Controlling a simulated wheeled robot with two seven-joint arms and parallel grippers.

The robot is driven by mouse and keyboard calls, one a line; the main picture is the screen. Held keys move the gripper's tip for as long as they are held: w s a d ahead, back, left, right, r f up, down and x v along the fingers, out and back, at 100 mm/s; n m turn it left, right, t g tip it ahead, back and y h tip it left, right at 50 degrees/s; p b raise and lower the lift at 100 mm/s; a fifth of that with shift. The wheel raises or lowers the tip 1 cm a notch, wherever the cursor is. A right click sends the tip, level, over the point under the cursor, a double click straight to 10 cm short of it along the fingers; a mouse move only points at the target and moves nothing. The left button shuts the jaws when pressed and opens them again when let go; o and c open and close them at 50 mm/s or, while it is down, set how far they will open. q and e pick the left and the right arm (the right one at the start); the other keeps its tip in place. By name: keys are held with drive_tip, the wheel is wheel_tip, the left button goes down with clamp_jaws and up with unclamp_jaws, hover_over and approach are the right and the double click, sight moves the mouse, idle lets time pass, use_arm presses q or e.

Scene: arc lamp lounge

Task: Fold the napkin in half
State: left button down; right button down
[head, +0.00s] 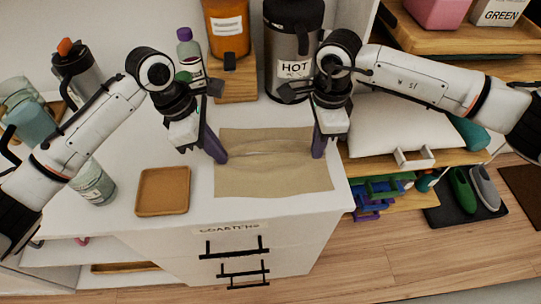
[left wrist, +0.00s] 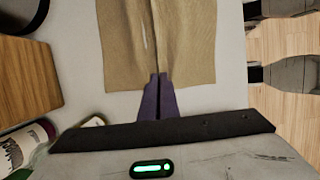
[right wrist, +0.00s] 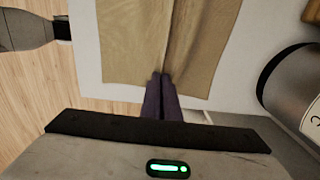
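The tan napkin (head: 270,180) lies spread on the white cabinet top, with a raised ridge running across its middle between my two grippers. My left gripper (head: 222,160) is at the napkin's left edge, its purple fingers shut on the cloth. In the left wrist view a fold of napkin (left wrist: 185,50) runs away from the closed fingertips (left wrist: 158,76). My right gripper (head: 318,156) is at the right edge, its fingers also shut on the cloth. The right wrist view shows the napkin (right wrist: 200,50) creased from its fingertips (right wrist: 161,76). The cloth between the fingers is mostly hidden.
A wooden tray (head: 163,191) sits left of the napkin. A glass jar (head: 93,183) stands farther left. Behind are a HOT dispenser (head: 293,45), an orange jar (head: 228,28) and a bottle (head: 188,52). The cabinet's front edge is close below the napkin.

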idle(0.3)
